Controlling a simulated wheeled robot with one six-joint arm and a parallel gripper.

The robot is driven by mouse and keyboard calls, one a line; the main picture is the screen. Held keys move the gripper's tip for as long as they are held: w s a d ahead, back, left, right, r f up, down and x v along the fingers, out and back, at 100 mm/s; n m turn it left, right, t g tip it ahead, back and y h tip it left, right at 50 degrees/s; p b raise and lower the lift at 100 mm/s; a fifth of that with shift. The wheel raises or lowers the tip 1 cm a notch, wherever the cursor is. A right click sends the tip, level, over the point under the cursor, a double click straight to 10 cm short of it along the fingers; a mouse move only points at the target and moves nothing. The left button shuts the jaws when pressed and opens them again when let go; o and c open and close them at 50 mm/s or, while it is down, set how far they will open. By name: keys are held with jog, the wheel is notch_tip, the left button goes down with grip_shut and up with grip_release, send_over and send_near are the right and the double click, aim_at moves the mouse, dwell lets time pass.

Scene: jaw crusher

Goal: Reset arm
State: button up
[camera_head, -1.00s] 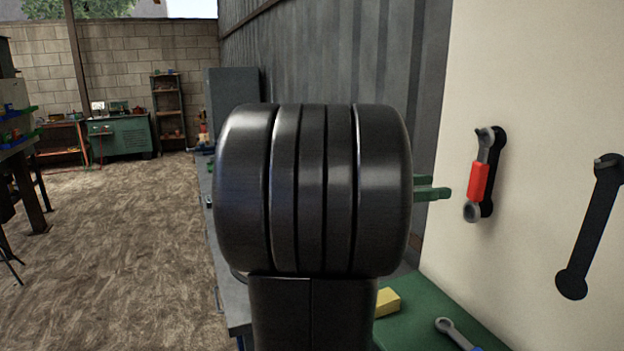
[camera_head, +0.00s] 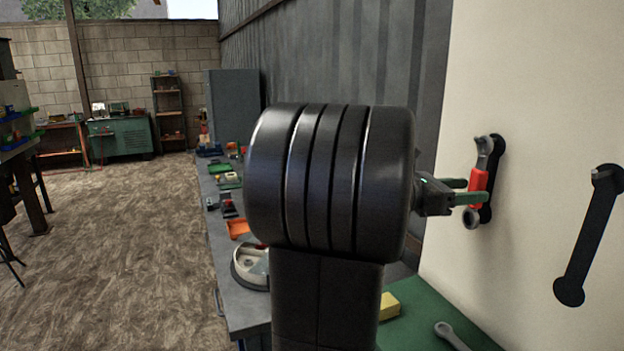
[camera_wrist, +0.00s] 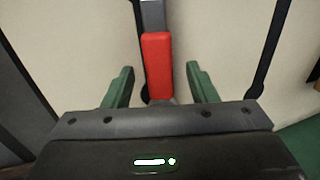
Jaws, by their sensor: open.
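My gripper (camera_head: 462,191) has green fingers and is open, facing the cream wall panel at the right. A wrench with a red handle (camera_head: 478,180) hangs on that panel against its black outline. In the wrist view the red handle (camera_wrist: 157,65) stands upright between the spread green fingers (camera_wrist: 160,85), with clear gaps on both sides. The fingers do not touch it. My arm hides part of the bench behind it in the head view.
A second black wrench outline (camera_head: 588,238) on the panel has a peg and no tool. A green mat (camera_head: 430,318) below carries a yellow block (camera_head: 389,306) and a grey wrench (camera_head: 450,335). A grey bench (camera_head: 247,312) holds trays and parts.

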jog(key=s+a+b, duration=0.2)
jog(key=a, duration=1.1)
jog(key=d, duration=0.4)
jog(key=w+d+p, duration=0.1)
jog(key=d, duration=0.3)
jog(key=w+d, duration=0.1)
jog(key=d, duration=0.3)
jog(key=shift+d+p, duration=0.35)
jog(key=shift+p, duration=0.05)
jog(key=shift+d+r, duration=0.15)
jog(key=shift+d, duration=0.15)
jog(key=s+a+r+p, duration=0.1)
jog(key=s+a, duration=0.3)
jog(key=a, duration=0.5)
jog(key=shift+a+r+p, duration=0.2)
jog(key=shift+a+p, duration=0.15)
jog(key=shift+p, duration=0.25)
